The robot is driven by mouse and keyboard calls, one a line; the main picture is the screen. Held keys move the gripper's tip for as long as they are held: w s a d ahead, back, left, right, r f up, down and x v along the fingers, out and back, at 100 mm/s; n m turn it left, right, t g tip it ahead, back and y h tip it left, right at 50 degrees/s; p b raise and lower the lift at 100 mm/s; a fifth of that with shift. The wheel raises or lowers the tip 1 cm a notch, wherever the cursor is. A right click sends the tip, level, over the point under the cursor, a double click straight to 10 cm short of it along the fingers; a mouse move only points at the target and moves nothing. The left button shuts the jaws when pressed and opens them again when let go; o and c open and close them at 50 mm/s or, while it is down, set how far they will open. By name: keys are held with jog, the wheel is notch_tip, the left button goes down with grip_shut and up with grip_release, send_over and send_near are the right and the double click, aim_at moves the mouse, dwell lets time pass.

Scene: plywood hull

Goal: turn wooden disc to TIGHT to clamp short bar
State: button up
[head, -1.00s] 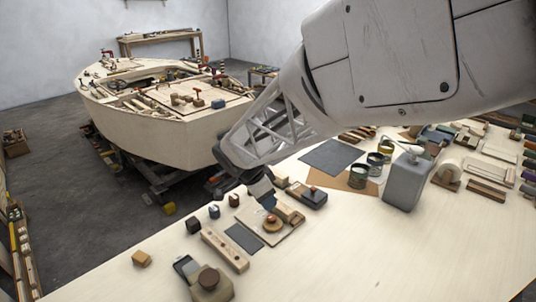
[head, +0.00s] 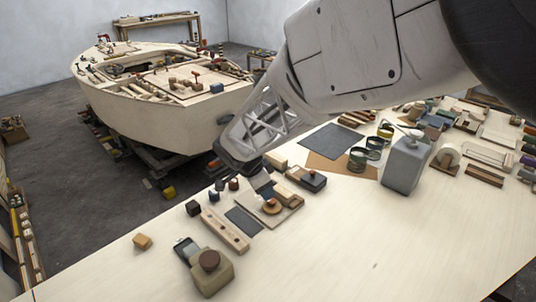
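The wooden disc (head: 271,205), reddish brown and round, sits on a pale board (head: 257,212) on the bench in the head view. A pale wooden block (head: 290,197) lies on the board just right of the disc; I cannot tell whether it is the short bar. My gripper (head: 263,183) hangs just behind and above the disc, near the board's far edge. Its fingers are small and partly overlap the board in the picture, so I cannot tell their opening or any contact. No TIGHT mark is legible.
A dark box (head: 306,179) stands close right of the board. A long wooden bar with holes (head: 225,231) and an olive container (head: 207,270) lie to the left. A grey dispenser bottle (head: 405,162) stands right. The bench's front middle is clear.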

aim_at(271, 200)
jog(key=shift+x, duration=2.35)
jog(key=shift+c, duration=0.5)
jog(key=c, duration=0.6)
jog(key=shift+o, duration=0.2)
jog(key=shift+n, duration=0.3)
jog(key=n+t+y, duration=0.1)
jog(key=n, duration=0.2)
jog(key=shift+s+f+n, duration=0.1)
jog(key=shift+s+n, duration=0.05)
jog(key=shift+n, duration=0.25)
jog(key=shift+d+n+t+y, duration=0.1)
jog(key=shift+n+t+y, duration=0.45)
jog(key=shift+n, duration=1.05)
